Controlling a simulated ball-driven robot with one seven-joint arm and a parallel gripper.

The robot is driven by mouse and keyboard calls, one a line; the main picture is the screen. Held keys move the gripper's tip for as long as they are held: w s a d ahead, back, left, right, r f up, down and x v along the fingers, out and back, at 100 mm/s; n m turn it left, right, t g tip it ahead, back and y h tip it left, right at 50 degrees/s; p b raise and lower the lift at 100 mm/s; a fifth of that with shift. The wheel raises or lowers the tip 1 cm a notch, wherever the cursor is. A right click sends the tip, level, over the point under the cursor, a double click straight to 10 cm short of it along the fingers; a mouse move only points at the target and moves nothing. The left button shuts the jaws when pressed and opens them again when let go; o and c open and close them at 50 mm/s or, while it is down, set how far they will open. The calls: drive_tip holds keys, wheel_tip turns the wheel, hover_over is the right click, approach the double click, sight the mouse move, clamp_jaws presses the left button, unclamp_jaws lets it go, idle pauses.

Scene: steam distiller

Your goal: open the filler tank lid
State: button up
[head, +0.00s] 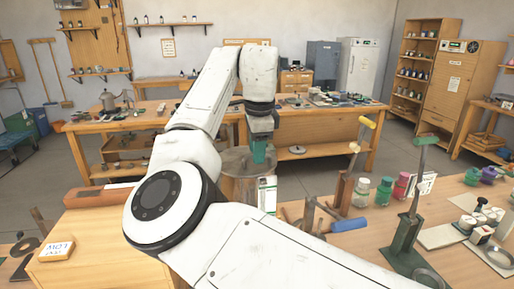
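A round grey lid (233,161) lies on top of a wooden-sided tank (239,190) in the middle of the head view; I take this to be the filler tank. A green knob-like piece (258,152) stands at the lid's right side. My gripper (261,136) points down right above the green piece, at or touching its top. The fingers are dark, small and partly merged with the green piece, so I cannot tell whether they are open or closed on it. My white arm hides part of the tank's left side. The lid looks flat on the tank.
A white and green carton (267,194) stands close to the tank's right side. A bench with a blue-handled tool (348,225), a green lever press (409,225) and several jars (383,193) is at the right. A long wooden workbench (330,144) stands behind.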

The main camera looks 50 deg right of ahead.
drive_tip(key=shift+c, duration=0.2)
clamp_jaws()
idle(0.6)
